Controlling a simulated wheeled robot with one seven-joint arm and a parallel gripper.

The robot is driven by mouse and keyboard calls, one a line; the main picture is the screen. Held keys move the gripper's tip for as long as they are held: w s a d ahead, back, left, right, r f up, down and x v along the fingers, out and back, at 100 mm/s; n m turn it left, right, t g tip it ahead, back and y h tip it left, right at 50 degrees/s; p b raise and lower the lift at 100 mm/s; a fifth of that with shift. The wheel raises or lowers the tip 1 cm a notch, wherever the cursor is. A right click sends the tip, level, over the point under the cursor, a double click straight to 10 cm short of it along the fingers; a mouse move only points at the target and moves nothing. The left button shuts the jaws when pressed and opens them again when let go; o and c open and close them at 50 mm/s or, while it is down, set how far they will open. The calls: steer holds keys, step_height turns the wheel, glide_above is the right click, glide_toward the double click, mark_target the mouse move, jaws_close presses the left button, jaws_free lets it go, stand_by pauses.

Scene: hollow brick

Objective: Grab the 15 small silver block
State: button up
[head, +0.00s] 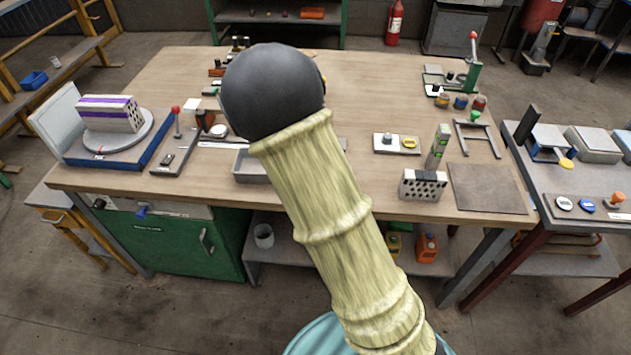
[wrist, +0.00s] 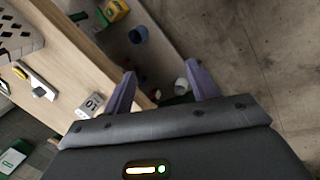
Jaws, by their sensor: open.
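A small silver-grey block (wrist: 90,105) with dark digits on its face shows in the wrist view, close to the table edge; the digits look like 10 or 01, and I cannot confirm a 15. I cannot make this block out in the head view, where my arm covers the middle of the table. My gripper (wrist: 160,72) is open, its two purple fingers apart with nothing held between them. The block is to the left of the left finger, apart from it. In the head view my fingers are hidden behind my arm.
The wooden table (head: 390,80) holds a hollow brick (head: 423,187), a white plate (head: 386,144) with small parts, a grey tray (head: 248,168) and a green-marked upright block (head: 437,148). A striped brick (head: 108,114) stands on a turntable at left. Bare tabletop shows towards the back.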

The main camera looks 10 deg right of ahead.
steer(key=w+d+f+n+t+h+b, duration=0.3)
steer(key=w+f+n+t+h+b, duration=0.4)
steer(key=n, duration=0.5)
steer(key=w+a+r+n+t+y+b, duration=0.2)
steer(key=w+a+r+n+t, duration=0.2)
steer(key=a+n+t, duration=0.3)
steer(key=r+n, duration=0.1)
steer(key=n, duration=0.2)
steer(key=shift+w+a+r+n+y, duration=0.15)
steer(key=shift+a+n+y, duration=0.2)
steer(key=shift+n+y, duration=0.05)
steer(key=x, duration=1.2)
steer(key=shift+r, duration=0.1)
steer(key=shift+w+d, duration=0.1)
